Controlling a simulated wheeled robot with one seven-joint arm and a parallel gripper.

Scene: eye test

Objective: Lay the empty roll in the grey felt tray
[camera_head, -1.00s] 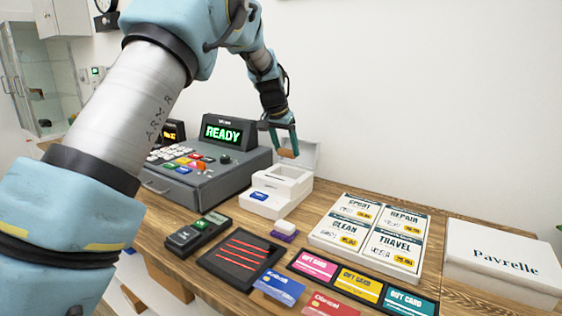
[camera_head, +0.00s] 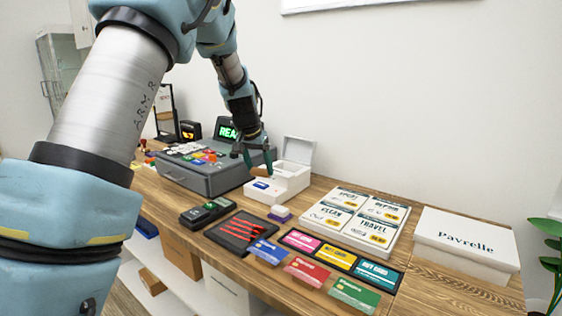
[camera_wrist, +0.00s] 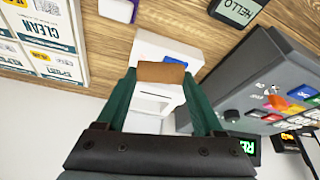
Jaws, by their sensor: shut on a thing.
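My gripper (camera_wrist: 161,73) is shut on a short brown cardboard roll (camera_wrist: 162,72), held crosswise between its two green fingers in the wrist view. In the head view my gripper (camera_head: 259,168) and the roll (camera_head: 263,173) are in front of the open white printer (camera_head: 291,181), above its front part with the blue label. The printer (camera_wrist: 155,48) is behind the roll in the wrist view. I cannot make out a grey felt tray in either view.
A grey cash register (camera_head: 205,178) stands left of the printer. A card terminal (camera_head: 206,212), a dark tray (camera_head: 222,241) with red strips, gift cards (camera_head: 340,257), a sign board (camera_head: 390,240) and a white box (camera_head: 465,245) cover much of the wooden counter.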

